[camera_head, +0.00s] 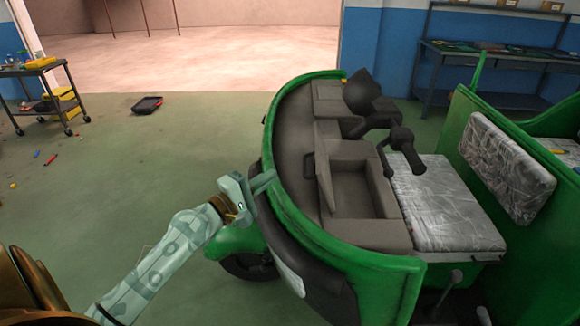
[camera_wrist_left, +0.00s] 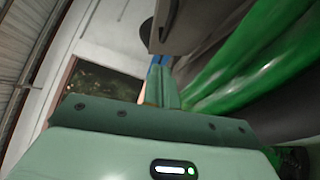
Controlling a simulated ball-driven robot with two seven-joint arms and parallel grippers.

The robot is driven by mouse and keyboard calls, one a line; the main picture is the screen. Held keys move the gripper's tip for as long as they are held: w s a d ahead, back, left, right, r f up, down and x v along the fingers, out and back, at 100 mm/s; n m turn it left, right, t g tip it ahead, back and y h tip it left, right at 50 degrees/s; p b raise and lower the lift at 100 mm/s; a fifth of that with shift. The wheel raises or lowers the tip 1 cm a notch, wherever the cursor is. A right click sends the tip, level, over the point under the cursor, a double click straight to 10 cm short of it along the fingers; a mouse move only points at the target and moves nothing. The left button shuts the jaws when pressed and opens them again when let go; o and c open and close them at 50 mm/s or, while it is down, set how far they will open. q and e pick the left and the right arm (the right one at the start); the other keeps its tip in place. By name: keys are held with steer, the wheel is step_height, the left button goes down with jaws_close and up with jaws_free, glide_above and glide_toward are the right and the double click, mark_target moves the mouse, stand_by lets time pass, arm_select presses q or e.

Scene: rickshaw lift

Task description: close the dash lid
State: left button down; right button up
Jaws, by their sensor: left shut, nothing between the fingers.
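The dash lid (camera_head: 325,162) is a dark grey panel standing raised at the left side of an open, empty-looking dash compartment (camera_head: 352,190) in the rickshaw's grey dash. My left gripper (camera_head: 265,181) is at the outside of the rickshaw's green front rim, left of the lid and apart from it. Its fingers are shut with nothing between them, and they also show in the left wrist view (camera_wrist_left: 166,90). A dark grey panel edge at the top of the wrist view may be the lid; I cannot tell for sure. My right gripper is not in view.
The green front rim (camera_head: 270,140) curves between my left arm and the dash. Handlebars (camera_head: 400,140) and a wrapped seat (camera_head: 440,205) lie right of the compartment. A tool cart (camera_head: 45,95) and a black tray (camera_head: 147,105) are far left. The floor between is mostly clear.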

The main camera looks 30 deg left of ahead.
arm_select(q)
steer(key=w+d+p, duration=0.1)
steer(key=w, duration=0.1)
steer(key=w+d+r+p, duration=0.1)
steer(key=w+d, duration=0.1)
steer(key=shift+w+d+f, duration=0.1)
steer(key=shift+d, duration=0.25)
